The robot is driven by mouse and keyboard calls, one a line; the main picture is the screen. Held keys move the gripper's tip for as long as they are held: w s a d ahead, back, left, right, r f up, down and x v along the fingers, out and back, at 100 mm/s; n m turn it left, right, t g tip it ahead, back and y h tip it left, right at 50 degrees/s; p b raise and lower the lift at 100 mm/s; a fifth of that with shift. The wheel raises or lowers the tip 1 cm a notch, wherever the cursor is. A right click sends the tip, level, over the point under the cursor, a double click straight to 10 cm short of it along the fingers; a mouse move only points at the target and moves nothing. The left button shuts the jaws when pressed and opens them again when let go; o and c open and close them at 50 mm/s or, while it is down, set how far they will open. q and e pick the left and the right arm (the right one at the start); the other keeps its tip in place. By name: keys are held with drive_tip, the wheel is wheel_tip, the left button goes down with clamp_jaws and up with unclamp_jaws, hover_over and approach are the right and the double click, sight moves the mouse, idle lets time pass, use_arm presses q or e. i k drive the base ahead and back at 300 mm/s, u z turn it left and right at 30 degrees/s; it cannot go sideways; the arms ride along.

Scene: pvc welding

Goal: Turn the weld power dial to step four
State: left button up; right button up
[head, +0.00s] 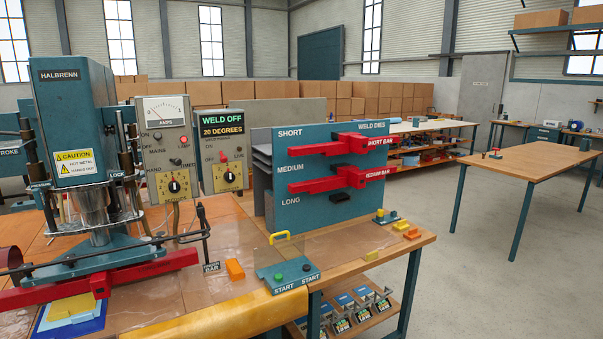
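Two control boxes stand beside the press. The left control box (166,150) has an AMPS meter (161,111) on top, switches marked ON, MAINS and HAND, and a black dial (174,186) on a yellow scale. The right control box (222,150) has a display (222,123) reading "WELD OFF" and "20 DEGREES", a red-tipped switch, and another black dial (229,177) on a yellow scale. The scale marks are too small to read, so I cannot tell which dial is weld power or its step. Neither of my grippers is in view.
The HALBRENN press (76,130), with a hot metal caution label, stands at left. A die rack (335,200) holds red bars right of the boxes. A two-button START box (288,275) sits at the bench front. Open floor lies to the right.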

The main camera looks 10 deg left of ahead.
sight(229, 177)
drive_tip(key=z, duration=0.6)
drive_tip(key=i, duration=1.9)
drive_tip(key=u, duration=0.75)
